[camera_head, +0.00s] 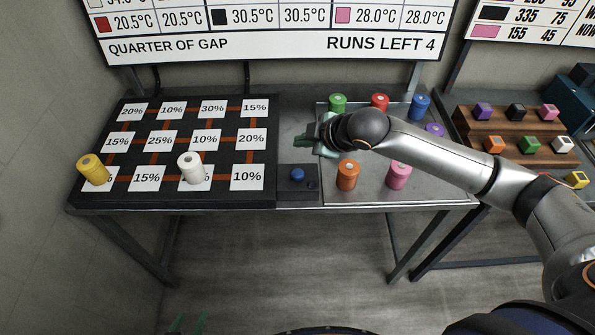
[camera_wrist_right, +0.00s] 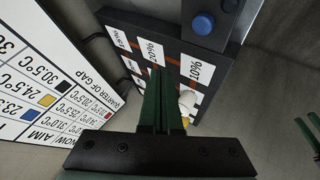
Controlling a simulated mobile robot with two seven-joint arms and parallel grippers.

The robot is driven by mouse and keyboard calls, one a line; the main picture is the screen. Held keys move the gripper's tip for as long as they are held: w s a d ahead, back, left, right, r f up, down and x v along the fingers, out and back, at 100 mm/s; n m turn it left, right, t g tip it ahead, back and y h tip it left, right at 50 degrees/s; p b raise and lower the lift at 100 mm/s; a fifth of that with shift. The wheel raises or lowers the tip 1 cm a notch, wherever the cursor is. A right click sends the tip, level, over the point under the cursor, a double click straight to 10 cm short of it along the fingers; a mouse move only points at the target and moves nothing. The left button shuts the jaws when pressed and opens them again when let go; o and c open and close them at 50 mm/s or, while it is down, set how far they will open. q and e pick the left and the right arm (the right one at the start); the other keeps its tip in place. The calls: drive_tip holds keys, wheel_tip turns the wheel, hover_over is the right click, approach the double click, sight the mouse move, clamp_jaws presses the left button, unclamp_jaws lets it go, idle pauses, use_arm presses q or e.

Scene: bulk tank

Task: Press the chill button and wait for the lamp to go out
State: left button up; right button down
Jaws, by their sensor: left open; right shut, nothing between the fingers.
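The blue button (camera_head: 297,174) sits on a small dark box (camera_head: 291,190) between the black board and the metal tray. The button also shows at the top of the right wrist view (camera_wrist_right: 203,23). A small dark round part (camera_wrist_right: 229,5) sits beside it; I cannot tell if this is the lamp, and I see no lit lamp. My right gripper (camera_head: 309,138) is shut and empty, behind the button in the head view and apart from it. Its closed green fingers show in the wrist view (camera_wrist_right: 162,75). My left gripper (camera_head: 187,322) is open and empty at the bottom edge.
The black board (camera_head: 265,155) with percentage cards bears a yellow cylinder (camera_head: 93,169) and a white cylinder (camera_head: 190,167). The metal tray (camera_head: 372,196) holds several coloured cylinders, partly behind my right arm. A wooden stepped rack (camera_head: 480,131) with coloured blocks stands at right.

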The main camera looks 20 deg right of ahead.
drive_tip(key=f, duration=0.1)
drive_tip(key=b, duration=0.6)
hover_over(302, 175)
wheel_tip(302, 175, down, 6)
drive_tip(key=shift+r, duration=0.25)
drive_tip(key=shift+f, duration=0.85)
drive_tip(key=shift+f, duration=0.15)
idle(0.5)
drive_tip(key=shift+f, duration=0.25)
